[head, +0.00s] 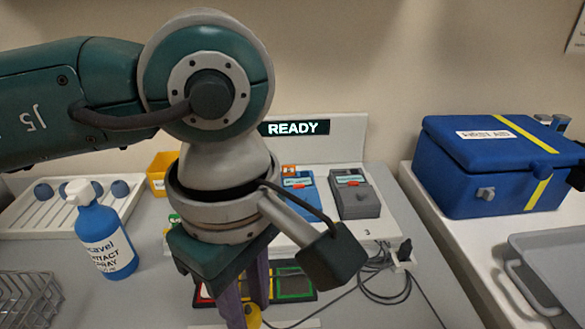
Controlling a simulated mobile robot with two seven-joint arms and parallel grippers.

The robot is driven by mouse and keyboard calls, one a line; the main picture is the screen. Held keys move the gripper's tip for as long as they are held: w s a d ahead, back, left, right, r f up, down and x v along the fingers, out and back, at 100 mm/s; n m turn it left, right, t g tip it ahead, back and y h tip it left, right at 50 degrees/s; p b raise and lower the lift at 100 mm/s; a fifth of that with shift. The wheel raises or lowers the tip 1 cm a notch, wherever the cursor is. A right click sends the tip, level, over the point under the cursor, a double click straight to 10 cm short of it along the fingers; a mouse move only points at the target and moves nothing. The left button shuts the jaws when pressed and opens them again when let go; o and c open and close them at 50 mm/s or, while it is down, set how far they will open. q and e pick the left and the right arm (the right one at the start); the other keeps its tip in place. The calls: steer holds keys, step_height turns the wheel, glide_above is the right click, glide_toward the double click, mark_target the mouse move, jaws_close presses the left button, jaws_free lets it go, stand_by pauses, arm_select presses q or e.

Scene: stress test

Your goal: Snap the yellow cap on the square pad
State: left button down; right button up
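My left gripper (250,308) points down at the front middle of the bench, its two purple fingers apart. A yellow rounded piece (253,317), likely the yellow cap, shows between and below the fingertips, partly covered by a finger. I cannot tell whether the fingers touch it. Behind the fingers lies a dark board with coloured square outlines; its green-edged square (294,284) shows at the right and a red edge at the left. I cannot tell which part is the square pad. My arm hides much of this area. My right gripper is not in view.
A blue spray bottle (103,238) stands left, before a white rack (38,219). A wire basket (28,299) is at front left. Blue (300,190) and grey (354,194) devices stand behind. Loose cable (385,285) lies right. A blue case (500,165) sits on the right counter.

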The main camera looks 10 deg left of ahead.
arm_select(q)
steer(key=shift+s+a+f, duration=0.2)
steer(key=shift+a+f, duration=0.05)
steer(key=shift+f, duration=0.2)
steer(key=shift+d+f+b, duration=0.15)
steer(key=shift+f+b, duration=0.45)
steer(key=shift+b, duration=0.05)
step_height(320, 180, down, 2)
steer(key=shift+f+b, duration=0.2)
steer(key=shift+b, duration=0.75)
steer(key=shift+f+b, duration=0.5)
steer(key=shift+f, duration=0.2)
steer(key=shift+w+f+b, duration=0.1)
steer(key=shift+f+b, duration=0.6)
steer(key=shift+b, duration=0.15)
